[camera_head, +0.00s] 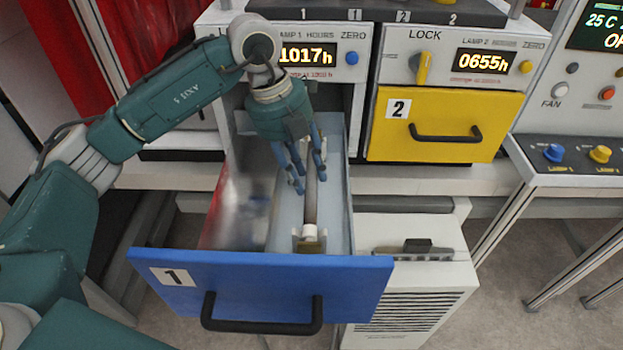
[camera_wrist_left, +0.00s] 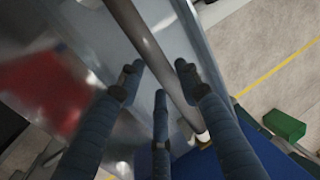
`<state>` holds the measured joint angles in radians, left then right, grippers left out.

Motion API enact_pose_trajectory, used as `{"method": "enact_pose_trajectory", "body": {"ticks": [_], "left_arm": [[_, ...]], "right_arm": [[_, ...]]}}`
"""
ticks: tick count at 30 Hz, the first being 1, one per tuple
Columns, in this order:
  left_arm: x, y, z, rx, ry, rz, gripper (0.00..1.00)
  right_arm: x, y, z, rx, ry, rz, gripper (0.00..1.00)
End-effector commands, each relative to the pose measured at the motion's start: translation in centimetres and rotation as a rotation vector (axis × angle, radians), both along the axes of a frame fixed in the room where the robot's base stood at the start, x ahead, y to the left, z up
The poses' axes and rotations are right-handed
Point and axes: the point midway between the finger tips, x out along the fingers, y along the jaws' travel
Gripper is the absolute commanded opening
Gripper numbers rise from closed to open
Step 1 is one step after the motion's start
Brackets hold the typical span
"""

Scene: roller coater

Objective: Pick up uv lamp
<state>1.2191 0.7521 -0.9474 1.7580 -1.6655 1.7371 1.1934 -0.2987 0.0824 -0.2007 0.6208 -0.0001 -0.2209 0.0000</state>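The UV lamp (camera_head: 310,200) is a slim grey tube with a pale end cap, lying lengthwise in the open drawer with the blue front (camera_head: 262,275) marked 1. In the left wrist view the tube (camera_wrist_left: 150,55) runs diagonally between the fingers. My left gripper (camera_head: 304,180) reaches down into the drawer from above. Its blue fingers are spread on both sides of the tube, and I see no clear contact. It also shows in the left wrist view (camera_wrist_left: 158,80). The fingers hide part of the tube. My right gripper is not in view.
A closed yellow drawer (camera_head: 445,125) marked 2 is to the right, under a panel with a yellow lock knob (camera_head: 422,68). A white vented box (camera_head: 410,300) stands below. The open drawer's side walls flank the gripper closely.

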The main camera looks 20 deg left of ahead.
Motion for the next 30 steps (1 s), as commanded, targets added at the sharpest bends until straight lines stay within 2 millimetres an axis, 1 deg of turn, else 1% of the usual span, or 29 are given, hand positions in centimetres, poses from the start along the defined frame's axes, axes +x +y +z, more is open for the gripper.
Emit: {"method": "enact_pose_trajectory", "body": {"ticks": [1, 2, 3, 4, 12, 17, 20, 23, 26, 30], "left_arm": [[0.0, 0.0, 0.0, 0.0, 0.0, 0.0, 0.19], [0.0, 0.0, 0.0, 0.0, 0.0, 0.0, 0.13], [0.0, 0.0, 0.0, 0.0, 0.0, 0.0, 0.05], [0.0, 0.0, 0.0, 0.0, 0.0, 0.0, 0.02], [0.0, 0.0, 0.2, -0.001, -0.001, 0.0, 0.01], [0.1, -0.1, 1.1, -0.002, -0.003, 0.001, 0.01], [0.2, -0.1, 2.4, -0.001, -0.006, 0.0, 0.01], [0.2, -0.1, 4.5, -0.003, -0.008, 0.0, 0.01], [0.2, -0.1, 7.5, -0.003, -0.01, 0.0, 0.01], [0.1, -0.1, 11.9, -0.003, -0.007, 0.0, 0.01]], "right_arm": [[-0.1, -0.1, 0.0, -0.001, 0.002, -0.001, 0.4], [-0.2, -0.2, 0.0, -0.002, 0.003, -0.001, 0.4], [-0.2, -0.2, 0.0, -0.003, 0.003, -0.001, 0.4], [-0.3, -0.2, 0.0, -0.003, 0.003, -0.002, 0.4], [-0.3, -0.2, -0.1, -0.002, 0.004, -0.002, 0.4], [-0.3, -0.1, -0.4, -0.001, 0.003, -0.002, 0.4], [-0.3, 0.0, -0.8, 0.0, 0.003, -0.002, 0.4], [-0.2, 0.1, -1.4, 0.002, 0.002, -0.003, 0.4], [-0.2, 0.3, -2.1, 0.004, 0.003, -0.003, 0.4], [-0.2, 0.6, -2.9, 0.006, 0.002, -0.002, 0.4]]}}
